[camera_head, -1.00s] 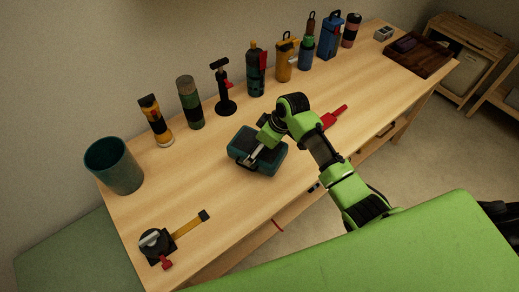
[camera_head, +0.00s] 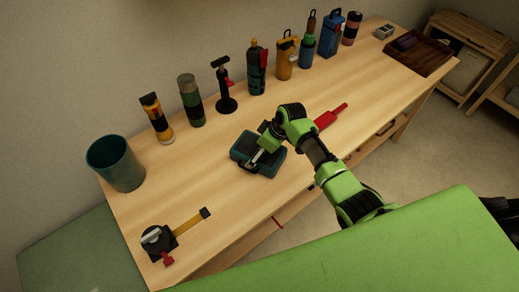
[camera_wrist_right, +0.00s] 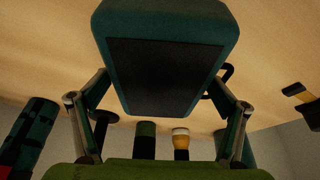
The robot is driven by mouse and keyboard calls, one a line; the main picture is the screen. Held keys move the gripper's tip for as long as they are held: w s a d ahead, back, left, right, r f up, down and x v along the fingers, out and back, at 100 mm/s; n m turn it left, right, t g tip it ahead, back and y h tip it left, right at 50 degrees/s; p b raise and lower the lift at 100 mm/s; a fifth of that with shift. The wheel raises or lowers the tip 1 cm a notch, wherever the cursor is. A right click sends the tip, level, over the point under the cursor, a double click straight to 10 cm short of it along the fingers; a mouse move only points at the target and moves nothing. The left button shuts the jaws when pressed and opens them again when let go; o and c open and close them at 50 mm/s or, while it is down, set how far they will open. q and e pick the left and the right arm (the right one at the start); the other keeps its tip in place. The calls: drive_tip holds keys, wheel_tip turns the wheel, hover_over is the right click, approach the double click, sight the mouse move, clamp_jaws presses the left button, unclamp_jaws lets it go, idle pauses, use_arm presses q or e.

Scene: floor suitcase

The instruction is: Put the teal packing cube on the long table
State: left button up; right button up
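The teal packing cube (camera_head: 270,165), a boxy case with a dark panel, is at the middle of the long table (camera_head: 225,212), on or just above its top; I cannot tell whether it touches. My right gripper (camera_head: 257,156) reaches down over it, one finger visible against its upper side. In the right wrist view the cube (camera_wrist_right: 165,75) fills the space between the two fingers (camera_wrist_right: 160,88), which press at its sides, so the gripper looks shut on it. My left gripper is not in view.
A teal cup (camera_head: 115,163), flashlight (camera_head: 156,118), black stand (camera_head: 224,88) and several bottles line the back. A tape measure (camera_head: 158,240) lies front left, a red tool (camera_head: 330,117) right of the cube, a brown tray (camera_head: 425,57) at the far right.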

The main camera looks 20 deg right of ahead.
drive_tip(key=v, duration=1.2)
drive_tip(key=shift+r+b, duration=0.25)
drive_tip(key=shift+b, duration=0.05)
drive_tip(key=shift+d, duration=0.1)
